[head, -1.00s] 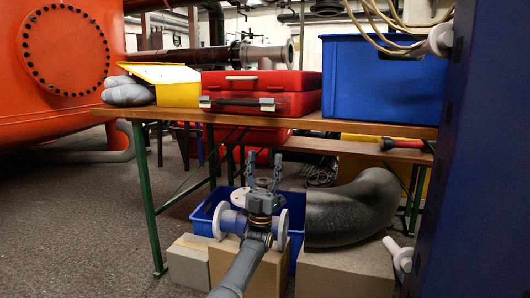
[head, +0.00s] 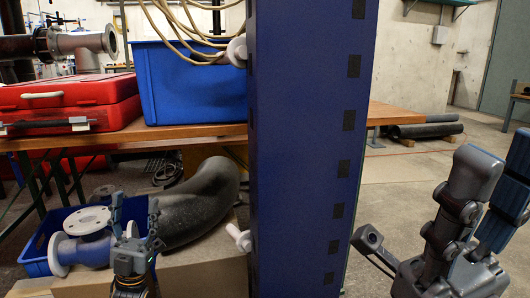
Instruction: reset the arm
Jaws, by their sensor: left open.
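My left gripper (head: 135,207) is at the lower left of the head view, pointing up, with its two fingers apart and nothing between them. It shows in front of a blue crate (head: 35,257) and the dark pipe elbow (head: 205,200) under the workbench. A grey-blue flanged pipe fitting (head: 85,250) lies in the crate, just left of the gripper in the picture. I cannot tell whether they touch.
A blue upright post (head: 305,150) stands close in the middle. The workbench (head: 185,132) carries red cases (head: 65,100) and a blue bin (head: 190,85) with cables. A cardboard box (head: 205,275) is below the elbow.

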